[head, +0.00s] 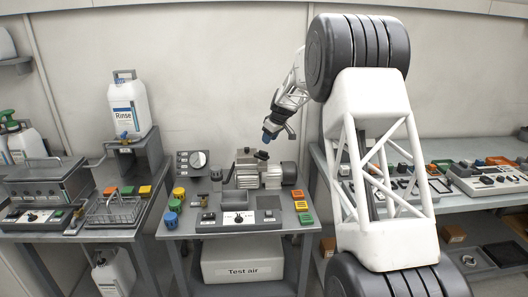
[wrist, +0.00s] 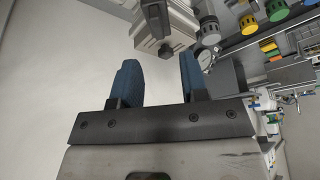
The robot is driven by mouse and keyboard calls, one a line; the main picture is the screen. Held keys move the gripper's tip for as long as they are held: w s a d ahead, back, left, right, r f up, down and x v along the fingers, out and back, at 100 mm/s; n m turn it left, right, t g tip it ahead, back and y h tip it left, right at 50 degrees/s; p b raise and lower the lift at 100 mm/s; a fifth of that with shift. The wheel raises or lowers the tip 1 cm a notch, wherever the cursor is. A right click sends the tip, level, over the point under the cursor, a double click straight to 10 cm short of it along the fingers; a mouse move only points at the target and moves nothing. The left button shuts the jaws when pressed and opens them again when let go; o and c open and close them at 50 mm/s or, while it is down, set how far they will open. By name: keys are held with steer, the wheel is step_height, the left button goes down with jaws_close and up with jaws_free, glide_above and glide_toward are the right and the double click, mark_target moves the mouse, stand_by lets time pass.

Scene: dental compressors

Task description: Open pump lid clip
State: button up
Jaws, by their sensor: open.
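The pump (head: 258,172) is a grey metal unit with a ribbed motor on the middle table. It has a dark part on top, near my gripper; I cannot make out the lid clip clearly. My gripper (head: 271,133) hangs above the pump, a little up and to the right of its top, and appears apart from it. In the wrist view my gripper (wrist: 158,82) shows two blue fingers spread apart with nothing between them. Part of the pump (wrist: 160,35) shows beyond the fingers at the top of the wrist view, with a dark knob-like piece on it.
A control panel (head: 238,219) lies in front of the pump. Coloured knobs (head: 175,200) stand at the left and coloured blocks (head: 301,206) at the right. A gauge box (head: 193,162) stands behind left. A Rinse bottle (head: 128,108) is on the left bench. The wall is behind.

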mark_target(264, 152)
steer(key=shift+w+f, duration=0.2)
steer(key=shift+w, duration=0.05)
steer(key=shift+a+f, duration=0.1)
steer(key=shift+f, duration=0.05)
steer(key=shift+x, duration=3.75)
jaws_close()
